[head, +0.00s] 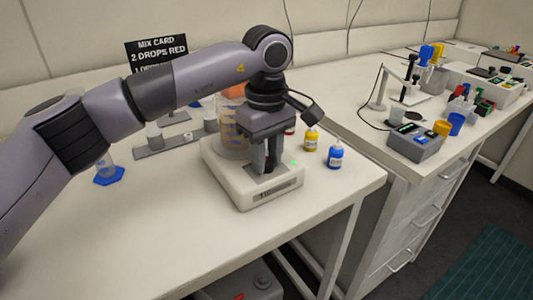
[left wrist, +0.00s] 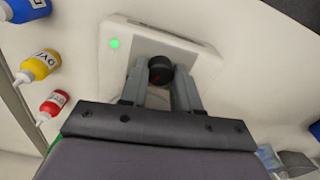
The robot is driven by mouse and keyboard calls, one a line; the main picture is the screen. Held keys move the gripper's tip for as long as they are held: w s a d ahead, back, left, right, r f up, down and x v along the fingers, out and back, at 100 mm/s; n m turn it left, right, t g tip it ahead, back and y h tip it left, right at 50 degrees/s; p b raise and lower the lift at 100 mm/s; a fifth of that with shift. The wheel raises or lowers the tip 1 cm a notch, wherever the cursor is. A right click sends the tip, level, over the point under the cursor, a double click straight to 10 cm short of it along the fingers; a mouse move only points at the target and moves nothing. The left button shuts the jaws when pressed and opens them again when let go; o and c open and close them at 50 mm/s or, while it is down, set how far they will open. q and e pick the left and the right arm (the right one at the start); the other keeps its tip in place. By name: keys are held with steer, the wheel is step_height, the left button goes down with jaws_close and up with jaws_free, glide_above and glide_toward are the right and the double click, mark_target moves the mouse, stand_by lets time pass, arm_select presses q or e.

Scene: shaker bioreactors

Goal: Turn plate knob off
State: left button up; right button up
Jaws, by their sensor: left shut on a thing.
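The white plate unit (head: 225,180) stands on the near bench, with a lit green light (head: 294,162) on its top. The unit also shows in the left wrist view (left wrist: 204,66), with the green light (left wrist: 114,43) lit. Its round black knob (left wrist: 161,70) with a small red mark sits between the fingertips of my left gripper (left wrist: 161,82). In the head view my left gripper (head: 265,165) points down at the front of the unit, shut on the knob, which its fingers mostly hide there. My right gripper is in neither view.
A clear vessel (head: 232,140) stands behind my left gripper. A yellow bottle (head: 309,140) and a blue bottle (head: 336,155) stand close to the right; a red one (left wrist: 53,103) is near. The bench front is clear. A second bench with devices stands at right.

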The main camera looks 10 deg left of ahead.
arm_select(q)
steer(key=n, duration=0.8)
steer(key=shift+r, duration=0.1)
steer(key=n, duration=0.4)
steer(key=shift+w, duration=0.1)
steer(key=shift+n, duration=2.2)
steer(key=o, duration=1.1)
steer(key=shift+c, duration=0.2)
